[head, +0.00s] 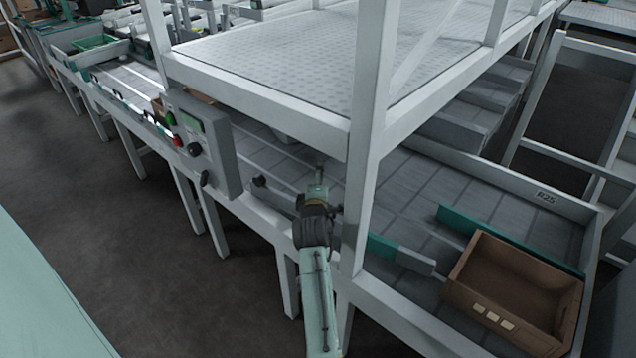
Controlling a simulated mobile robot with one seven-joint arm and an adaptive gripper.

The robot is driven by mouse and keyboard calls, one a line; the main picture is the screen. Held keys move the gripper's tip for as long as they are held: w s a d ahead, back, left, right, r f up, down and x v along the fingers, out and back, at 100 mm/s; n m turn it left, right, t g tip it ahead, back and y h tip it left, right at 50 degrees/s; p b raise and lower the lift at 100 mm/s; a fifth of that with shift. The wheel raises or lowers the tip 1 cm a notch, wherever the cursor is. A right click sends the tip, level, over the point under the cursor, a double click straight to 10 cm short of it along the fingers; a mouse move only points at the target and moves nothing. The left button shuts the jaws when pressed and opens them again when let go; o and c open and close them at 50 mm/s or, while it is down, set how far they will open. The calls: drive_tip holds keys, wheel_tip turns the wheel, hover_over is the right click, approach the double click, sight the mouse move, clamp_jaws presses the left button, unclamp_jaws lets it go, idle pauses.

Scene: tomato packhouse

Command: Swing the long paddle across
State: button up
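A long bar, apparently the paddle (400,254), lies low over the grey conveyor bed. Its green stretch and pale end show right of the white post. A grey bar with a dark round end (260,182) shows left of my arm. The post and my arm hide the middle, so I cannot tell if both are one piece. My gripper (319,172) is small and partly hidden by my own wrist, above the conveyor's near side. Its fingers are too unclear to show whether they are open or touch the bar.
A brown crate (515,290) stands at the conveyor's right end, beside a green strip (510,240). A white post (370,140) and upper deck (330,55) rise close to my arm. A control box (205,140) with buttons hangs at left. Bare floor lies left.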

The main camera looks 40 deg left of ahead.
drive_tip(key=r, duration=0.2)
drive_tip(key=shift+s+d+r+p, duration=0.3)
drive_tip(key=shift+d, duration=0.05)
drive_tip(key=shift+c, duration=0.9)
drive_tip(key=shift+f+p+v, duration=0.1)
drive_tip(key=shift+p+v, duration=0.35)
drive_tip(key=shift+v, duration=0.4)
drive_tip(key=shift+f+p+v, duration=0.15)
drive_tip(key=shift+p+v, duration=0.25)
drive_tip(key=shift+v, duration=0.45)
drive_tip(key=shift+c, duration=0.4)
drive_tip(key=shift+s+r, duration=0.15)
drive_tip(key=shift+s, duration=0.35)
drive_tip(key=c, duration=0.6)
drive_tip(key=shift+s+d, duration=0.15)
drive_tip(key=shift+s, duration=0.15)
drive_tip(key=shift+c, duration=1.2)
drive_tip(key=s+d+p, duration=0.2)
drive_tip(key=s, duration=0.3)
drive_tip(key=shift+s+d+r+p, duration=0.2)
drive_tip(key=shift+s+d+p, duration=0.1)
drive_tip(key=shift+d, duration=0.05)
